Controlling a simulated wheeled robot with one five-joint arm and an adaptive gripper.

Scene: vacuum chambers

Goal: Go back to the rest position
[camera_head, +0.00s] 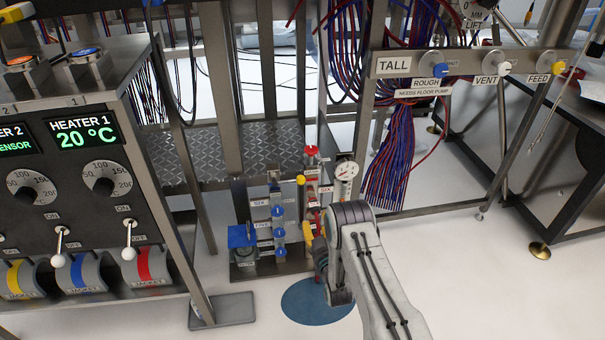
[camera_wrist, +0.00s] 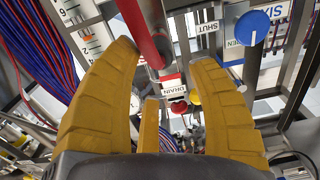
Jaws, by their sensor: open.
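My gripper shows in the wrist view (camera_wrist: 166,58) with its yellow fingers spread apart and nothing held between them. A red bar (camera_wrist: 147,30) passes just beyond and between the fingertips; I cannot tell whether a finger touches it. A red tag reading DRAIN (camera_wrist: 172,90) lies further on, between the fingers. In the head view my arm reaches down toward the small valve stand (camera_head: 272,268), and its end hides most of the gripper. Only a little yellow shows left of the wrist, close to the stand's red parts (camera_head: 312,190).
A blue knob (camera_wrist: 252,27) and a SHUT label (camera_wrist: 207,28) sit right of the fingers. The heater panel (camera_head: 75,185) stands at left. The frame with ROUGH, VENT and FEED knobs (camera_head: 470,68) and hanging cables (camera_head: 400,150) is behind. White floor is open at lower right.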

